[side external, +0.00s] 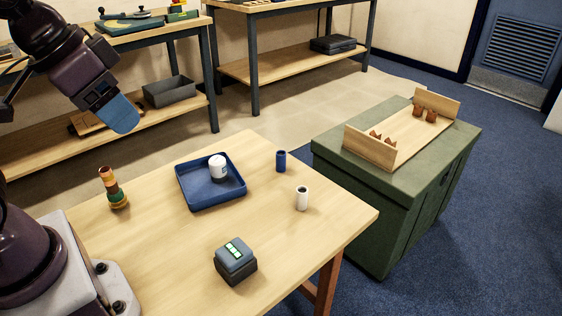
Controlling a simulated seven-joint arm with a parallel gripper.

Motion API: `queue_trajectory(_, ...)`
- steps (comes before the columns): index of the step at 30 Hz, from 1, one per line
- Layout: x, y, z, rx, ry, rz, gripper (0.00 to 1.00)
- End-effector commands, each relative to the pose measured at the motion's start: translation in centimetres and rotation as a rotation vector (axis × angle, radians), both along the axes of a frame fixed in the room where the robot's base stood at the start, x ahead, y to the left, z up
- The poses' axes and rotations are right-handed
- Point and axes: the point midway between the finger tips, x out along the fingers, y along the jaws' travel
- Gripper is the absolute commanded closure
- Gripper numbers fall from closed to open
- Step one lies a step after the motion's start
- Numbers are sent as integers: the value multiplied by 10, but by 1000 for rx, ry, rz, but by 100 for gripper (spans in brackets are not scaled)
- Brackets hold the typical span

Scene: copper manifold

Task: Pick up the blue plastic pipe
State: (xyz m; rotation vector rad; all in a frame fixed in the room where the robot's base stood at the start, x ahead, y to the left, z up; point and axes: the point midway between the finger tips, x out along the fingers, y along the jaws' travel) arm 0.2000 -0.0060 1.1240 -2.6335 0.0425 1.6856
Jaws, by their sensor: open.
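The blue plastic pipe (281,162) is a short dark blue cylinder standing upright on the wooden table (170,255), near its far right edge. It is to the right of the blue tray (203,203) and apart from it. My gripper (121,116) is at the upper left, raised well above the table and far to the left of the pipe. It shows as a light blue, flat end piece seen from the side. The gap between the fingers is hidden from this angle. Nothing shows held in it.
A white hollow cylinder (302,198) stands in front of the pipe. A white jar (218,168) stands in the tray. A stacked coloured piece (113,188) is at left, a dark box (236,262) at front. A green chest (370,210) holding a wooden rack stands beyond the table's right edge.

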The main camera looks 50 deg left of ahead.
Motion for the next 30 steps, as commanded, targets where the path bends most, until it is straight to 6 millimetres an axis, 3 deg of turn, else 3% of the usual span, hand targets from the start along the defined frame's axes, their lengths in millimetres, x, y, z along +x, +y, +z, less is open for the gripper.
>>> queue_trajectory(5,18,-2,-38,38,209,-57,42)
queue_trajectory(14,65,39,-104,406,532,-236,42)
queue_trajectory(23,128,95,-162,955,784,-533,42)
queue_trajectory(30,203,120,-203,1507,899,-890,42)
